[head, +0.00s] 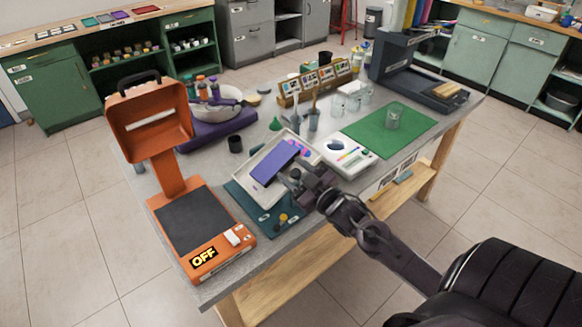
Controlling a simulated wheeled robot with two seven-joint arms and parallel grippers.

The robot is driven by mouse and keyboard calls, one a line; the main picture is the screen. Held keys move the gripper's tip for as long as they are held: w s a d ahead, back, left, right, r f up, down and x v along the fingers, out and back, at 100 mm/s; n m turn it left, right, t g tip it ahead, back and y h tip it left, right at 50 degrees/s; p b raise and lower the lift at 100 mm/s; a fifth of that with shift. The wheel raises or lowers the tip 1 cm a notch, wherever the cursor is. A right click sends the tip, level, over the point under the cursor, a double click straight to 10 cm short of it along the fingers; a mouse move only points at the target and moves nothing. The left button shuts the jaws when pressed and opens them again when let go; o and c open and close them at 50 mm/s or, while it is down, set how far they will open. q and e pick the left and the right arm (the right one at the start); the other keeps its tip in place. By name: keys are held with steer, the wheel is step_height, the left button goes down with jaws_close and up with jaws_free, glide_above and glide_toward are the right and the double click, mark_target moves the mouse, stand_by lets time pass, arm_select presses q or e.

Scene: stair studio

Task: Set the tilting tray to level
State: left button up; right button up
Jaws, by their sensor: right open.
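The tilting tray (259,182) is a pale, shallow tray at the front middle of the table. It appears tilted above a dark teal base (243,203). A purple slab (275,163) and small pink pieces (304,149) lie in it. The base carries a small yellow-orange knob (283,218) near its front corner. My right gripper (289,177) is at the tray's right edge, open, with its fingers towards the tray. I cannot tell whether it touches the tray. The gripper and arm hide part of the tray's right side. My left gripper is not in view.
An orange device (174,186) marked OFF stands left of the tray. A white palette (345,166) and a green mat (372,142) with a glass (394,117) lie to the right. A black cup (235,144) and a green funnel (276,124) stand behind. The table's front edge is close.

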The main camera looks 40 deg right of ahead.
steer(key=shift+w+a, duration=0.1)
steer(key=shift+w, duration=0.5)
